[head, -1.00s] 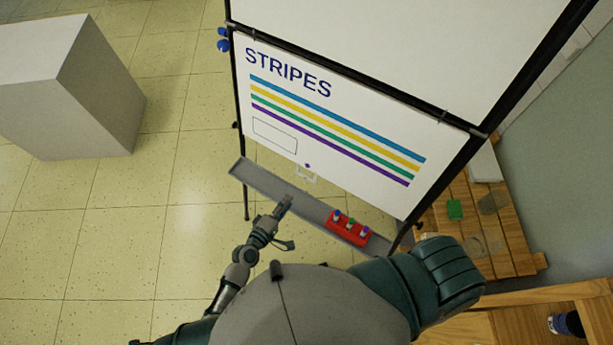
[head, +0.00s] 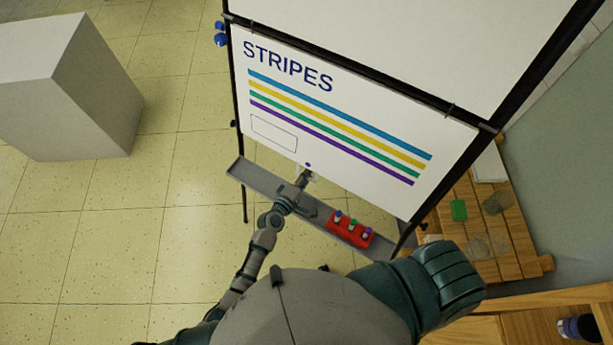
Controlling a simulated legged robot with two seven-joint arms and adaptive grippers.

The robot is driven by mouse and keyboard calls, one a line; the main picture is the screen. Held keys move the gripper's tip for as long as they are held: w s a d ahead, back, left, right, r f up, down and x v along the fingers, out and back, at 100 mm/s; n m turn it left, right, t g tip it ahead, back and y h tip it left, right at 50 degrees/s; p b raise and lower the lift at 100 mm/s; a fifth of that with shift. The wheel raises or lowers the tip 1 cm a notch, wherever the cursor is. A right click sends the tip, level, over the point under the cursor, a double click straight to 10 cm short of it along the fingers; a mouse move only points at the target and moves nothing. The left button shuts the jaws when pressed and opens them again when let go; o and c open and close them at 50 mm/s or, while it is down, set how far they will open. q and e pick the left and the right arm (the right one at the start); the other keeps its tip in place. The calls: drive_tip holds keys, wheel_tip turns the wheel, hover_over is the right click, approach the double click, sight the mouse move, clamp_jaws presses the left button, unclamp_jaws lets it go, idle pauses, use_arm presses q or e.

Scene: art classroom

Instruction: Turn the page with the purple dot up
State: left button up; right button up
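The page (head: 330,105) titled STRIPES hangs on the flip-chart easel, with blue, yellow, green and purple stripes and an empty outlined box. The small purple dot (head: 307,165) is at the page's bottom edge, with a pale tab (head: 318,178) just below it, partly hidden. My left gripper (head: 306,173) is at that bottom edge, right by the dot and tab. Its fingers are small and partly hidden, so I cannot tell whether they hold the tab. My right gripper is not visible; only a bulky part of my arm shows at right.
Below the page runs the easel's grey tray (head: 250,178) with a red holder (head: 338,232) of several markers. A wooden table (head: 515,225) with a green block (head: 459,210) stands at right. A white plinth (head: 75,95) stands at left. The floor between is clear.

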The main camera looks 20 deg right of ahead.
use_arm(q)
drive_tip(key=shift+a, duration=0.1)
clamp_jaws()
drive_tip(key=shift+s, duration=0.1)
drive_tip(key=p+v, duration=0.3)
drive_tip(key=v, duration=0.6)
drive_tip(key=shift+r+p, duration=0.3)
drive_tip(key=shift+r, duration=0.15)
drive_tip(key=shift+a, duration=0.1)
drive_tip(key=shift+s, duration=0.1)
drive_tip(key=s+a+r+p, duration=0.3)
drive_tip(key=s+a+r, duration=0.1)
drive_tip(key=s+a, duration=0.1)
drive_tip(key=shift+a+r+p, duration=0.25)
drive_tip(key=shift+a+p, duration=0.05)
drive_tip(key=shift+a, duration=0.45)
